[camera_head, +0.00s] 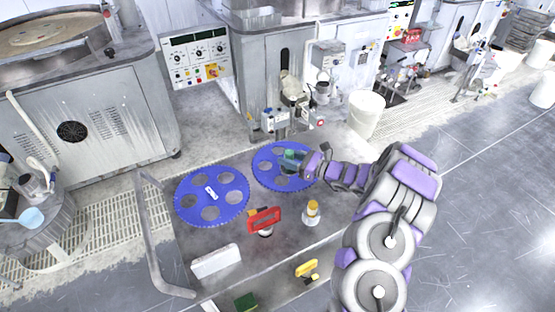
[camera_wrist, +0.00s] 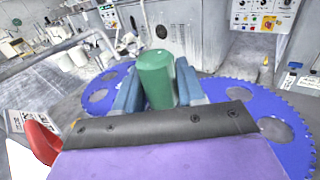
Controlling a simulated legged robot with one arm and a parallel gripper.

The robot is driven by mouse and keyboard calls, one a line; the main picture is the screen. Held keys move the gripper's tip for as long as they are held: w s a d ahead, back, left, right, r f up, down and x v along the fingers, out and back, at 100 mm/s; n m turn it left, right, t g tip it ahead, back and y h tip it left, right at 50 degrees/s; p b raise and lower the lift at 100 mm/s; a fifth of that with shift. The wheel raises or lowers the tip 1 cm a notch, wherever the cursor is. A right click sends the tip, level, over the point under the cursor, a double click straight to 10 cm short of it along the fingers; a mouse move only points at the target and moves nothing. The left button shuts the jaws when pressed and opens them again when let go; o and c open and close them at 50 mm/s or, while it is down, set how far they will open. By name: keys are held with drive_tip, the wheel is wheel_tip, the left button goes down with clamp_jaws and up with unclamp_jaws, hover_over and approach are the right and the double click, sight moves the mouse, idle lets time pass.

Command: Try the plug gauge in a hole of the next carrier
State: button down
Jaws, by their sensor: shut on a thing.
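My gripper (camera_head: 291,159) is over the right-hand blue toothed carrier (camera_head: 262,179) in the head view. In the wrist view, its blue-grey fingers (camera_wrist: 155,92) are shut on a green cylinder, which I take to be the plug gauge (camera_wrist: 154,75). The green gauge also shows small in the head view (camera_head: 291,154). Its lower end is hidden behind the gripper, so I cannot tell whether it is in a hole. A second blue carrier (camera_head: 238,185) lies to the left, with a small white piece at its middle. Blue toothed plate with round holes (camera_wrist: 303,125) shows in the wrist view.
On the grey table (camera_head: 205,235) are a red-framed item (camera_head: 264,217), a bottle with a yellow cap (camera_head: 312,210), a white block (camera_head: 215,261) and a yellow-handled tool (camera_head: 306,268). A bent metal rail (camera_head: 152,240) stands at the left edge. A white bucket (camera_head: 367,112) is behind.

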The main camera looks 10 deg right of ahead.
drive_tip(key=shift+y, duration=0.3)
drive_tip(key=shift+w+a+f, duration=0.3)
drive_tip(key=shift+w+f, duration=0.25)
drive_tip(key=shift+w, duration=0.05)
drive_tip(key=shift+w+a+f, duration=0.3)
drive_tip(key=shift+w+f, duration=0.3)
drive_tip(key=shift+w+a+f, duration=0.3)
drive_tip(key=shift+w+f, duration=0.25)
drive_tip(key=shift+w, duration=0.05)
drive_tip(key=shift+n+g, duration=0.3)
drive_tip(key=shift+f+b, duration=1.6)
drive_tip(key=shift+f, duration=1.2)
drive_tip(key=shift+f, duration=0.2)
drive_tip(key=c, duration=0.6)
unclamp_jaws()
